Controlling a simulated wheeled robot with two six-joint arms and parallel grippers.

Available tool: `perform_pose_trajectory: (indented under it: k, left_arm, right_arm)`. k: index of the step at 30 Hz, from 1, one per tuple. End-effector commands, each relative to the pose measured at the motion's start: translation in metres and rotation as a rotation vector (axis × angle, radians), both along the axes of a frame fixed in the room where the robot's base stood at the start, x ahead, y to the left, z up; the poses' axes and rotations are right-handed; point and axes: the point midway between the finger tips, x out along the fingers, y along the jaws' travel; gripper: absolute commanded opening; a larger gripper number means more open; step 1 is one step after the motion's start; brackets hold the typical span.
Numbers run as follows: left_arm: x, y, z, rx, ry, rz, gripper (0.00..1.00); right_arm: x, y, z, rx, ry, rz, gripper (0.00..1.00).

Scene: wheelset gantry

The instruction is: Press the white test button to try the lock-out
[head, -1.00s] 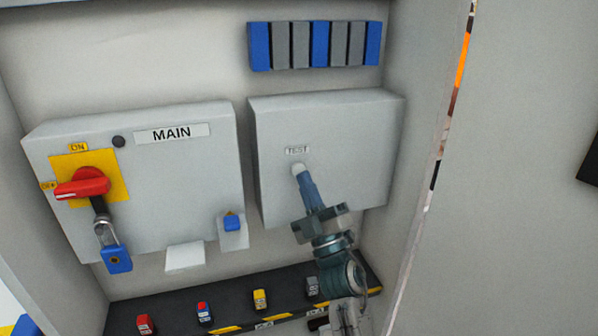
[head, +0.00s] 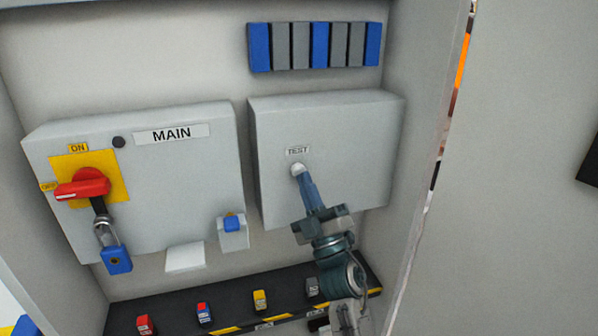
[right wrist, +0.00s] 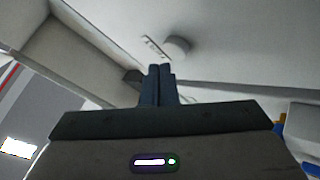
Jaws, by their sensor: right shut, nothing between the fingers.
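The white test button (head: 297,169) sits under a TEST label (head: 298,150) on the right grey box (head: 355,140). My right gripper (head: 304,180) is shut and empty, its blue fingertips at the button and covering its lower right part. In the right wrist view the closed fingers (right wrist: 158,75) point up toward the round white button (right wrist: 177,46); I cannot tell for sure whether they touch it. On the MAIN box, the red rotary handle (head: 82,188) points left toward OFF. A blue padlock (head: 117,260) hangs from a hasp below it. My left gripper is not in view.
A black shelf (head: 180,310) below carries several small padlocks, such as a yellow one (head: 260,299). A row of blue and grey modules (head: 320,45) is above. The cabinet's right side wall (head: 425,130) stands close to my right arm.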

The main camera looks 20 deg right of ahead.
Motion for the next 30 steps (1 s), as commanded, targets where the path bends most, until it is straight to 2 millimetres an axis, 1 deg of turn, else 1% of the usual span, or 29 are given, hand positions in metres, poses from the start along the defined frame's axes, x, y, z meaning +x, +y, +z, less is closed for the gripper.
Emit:
perform_pose_trajectory:
  k: [23,30]
  left_arm:
    - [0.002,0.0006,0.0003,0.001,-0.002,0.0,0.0]
    - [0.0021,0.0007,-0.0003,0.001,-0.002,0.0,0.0]
  right_arm:
    - [0.0005,0.0,0.0001,0.0,0.0,0.0,0.0]
    - [0.0077,0.0003,0.0008,0.0,-0.001,0.0,0.0]
